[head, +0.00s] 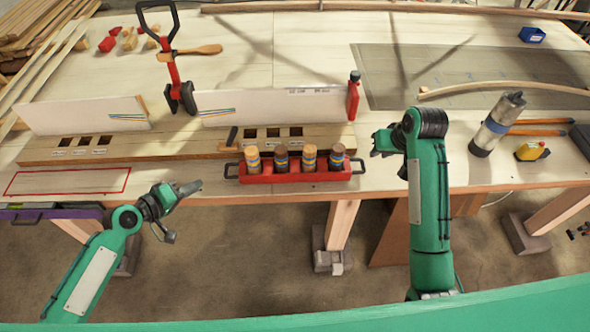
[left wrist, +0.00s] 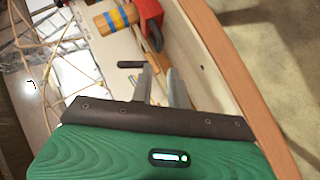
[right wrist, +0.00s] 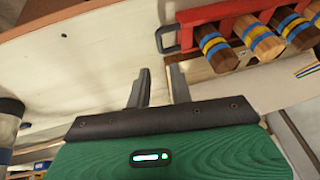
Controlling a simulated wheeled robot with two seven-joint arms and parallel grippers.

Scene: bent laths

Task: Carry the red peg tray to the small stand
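The red peg tray (head: 295,177) stands near the front edge of the workbench, level, with several wooden pegs upright in it, banded blue or yellow. It has a dark handle at each end. One end shows in the left wrist view (left wrist: 151,14), the other in the right wrist view (right wrist: 215,14). My left gripper (head: 185,212) is open and empty, left of the tray, in front of the bench edge. My right gripper (head: 380,143) is open and empty, right of the tray, apart from its handle. I cannot tell which thing is the small stand.
A red outline (head: 67,182) marks the bench at left. A bent lath (head: 500,87) lies behind.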

